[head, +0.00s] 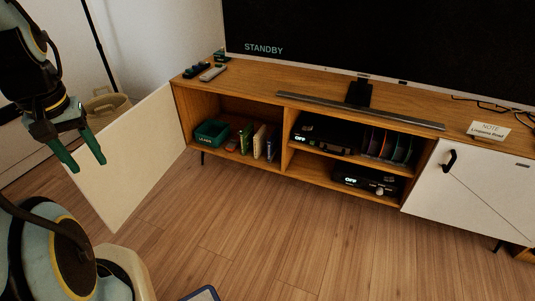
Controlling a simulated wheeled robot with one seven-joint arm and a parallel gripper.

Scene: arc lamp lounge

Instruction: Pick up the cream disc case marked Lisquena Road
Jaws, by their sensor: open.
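A cream case (259,141) stands upright in the open left compartment of the wooden media cabinet. A green case (245,137) stands to its left and a dark, thin case (271,147) to its right. Any marking on the cream case is too small to read. My gripper (84,160) is open and empty at the left, with its green fingers pointing down, in front of the open white door and well apart from the cases.
The open white door (130,155) juts out from the cabinet's left end. A green bin (211,133) sits left of the cases. Black devices fill the middle shelves. A card (489,131) reading "NOTE Lisquena Road" stands on top. The wooden floor (260,235) in front is mostly clear.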

